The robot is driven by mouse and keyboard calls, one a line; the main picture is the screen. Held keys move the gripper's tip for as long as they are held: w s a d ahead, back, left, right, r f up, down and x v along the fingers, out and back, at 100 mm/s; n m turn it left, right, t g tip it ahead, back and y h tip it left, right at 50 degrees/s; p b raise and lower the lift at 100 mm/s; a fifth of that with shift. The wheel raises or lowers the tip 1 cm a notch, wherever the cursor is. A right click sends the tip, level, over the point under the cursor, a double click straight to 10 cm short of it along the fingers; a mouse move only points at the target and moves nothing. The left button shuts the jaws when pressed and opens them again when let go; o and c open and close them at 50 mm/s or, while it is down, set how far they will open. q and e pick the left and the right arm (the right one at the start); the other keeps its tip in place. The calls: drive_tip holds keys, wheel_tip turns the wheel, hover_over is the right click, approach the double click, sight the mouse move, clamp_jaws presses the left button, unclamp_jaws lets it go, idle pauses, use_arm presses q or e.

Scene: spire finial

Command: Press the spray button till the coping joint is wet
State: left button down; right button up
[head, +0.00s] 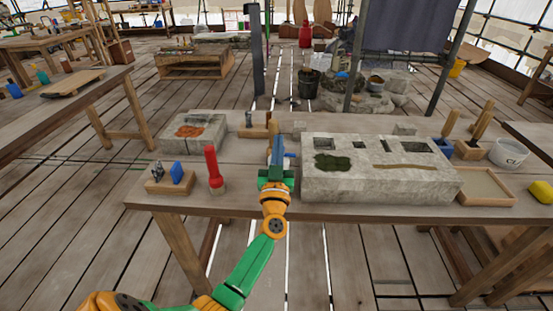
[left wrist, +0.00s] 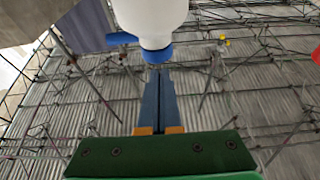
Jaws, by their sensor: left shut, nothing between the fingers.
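My left gripper (head: 277,138) is shut and empty, its blue fingers raised over the workbench just left of the large stone block (head: 318,184). In the left wrist view the closed fingertips (left wrist: 158,74) are just below the blue neck of a white bottle (left wrist: 150,18), which has a blue part sticking out to the left. I cannot tell if they touch it. The block has square recesses, a dark green patch (head: 332,162) and a brown strip (head: 404,167) on top. I cannot tell which seam is the coping joint or whether it is wet. My right gripper is out of view.
A red-handled brush (head: 213,168) and a wooden holder (head: 168,182) with blue pieces stand left of my gripper. A smaller stone block (head: 190,135) lies behind them. A tray (head: 486,188), a white bucket (head: 508,153) and a yellow sponge (head: 541,191) are at the right.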

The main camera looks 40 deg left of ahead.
use_arm(q)
drive_tip(key=r+b+v, duration=0.1)
drive_tip(key=b+v, duration=0.1)
drive_tip(key=v, duration=0.8)
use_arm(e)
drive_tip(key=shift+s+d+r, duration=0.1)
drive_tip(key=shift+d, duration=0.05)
use_arm(q)
drive_tip(key=shift+f, duration=0.1)
drive_tip(key=s+d+f+m+g+h, duration=0.1)
drive_tip(key=d+f+m+g+h, duration=0.2)
drive_tip(key=f, duration=0.6)
drive_tip(key=s+d+f+m+h, duration=0.15)
drive_tip(key=d+f+h, duration=0.25)
drive_tip(key=f, duration=0.5)
drive_tip(key=s+d+f+m+g+h, duration=0.1)
drive_tip(key=d+f+m+g+h, duration=0.2)
drive_tip(key=f, duration=0.6)
drive_tip(key=s+d+f+m+g+h, duration=0.15)
drive_tip(key=s+f+g, duration=0.55)
drive_tip(key=s+f, duration=1.1)
drive_tip(key=s+a+f+g, duration=0.1)
drive_tip(key=s+g, duration=0.1)
drive_tip(key=s, duration=0.5)
drive_tip(key=s+a+f+g, duration=0.1)
drive_tip(key=s+a+g, duration=0.1)
drive_tip(key=s, duration=0.5)
drive_tip(key=shift+f+g, duration=0.25)
drive_tip(key=shift+g, duration=0.05)
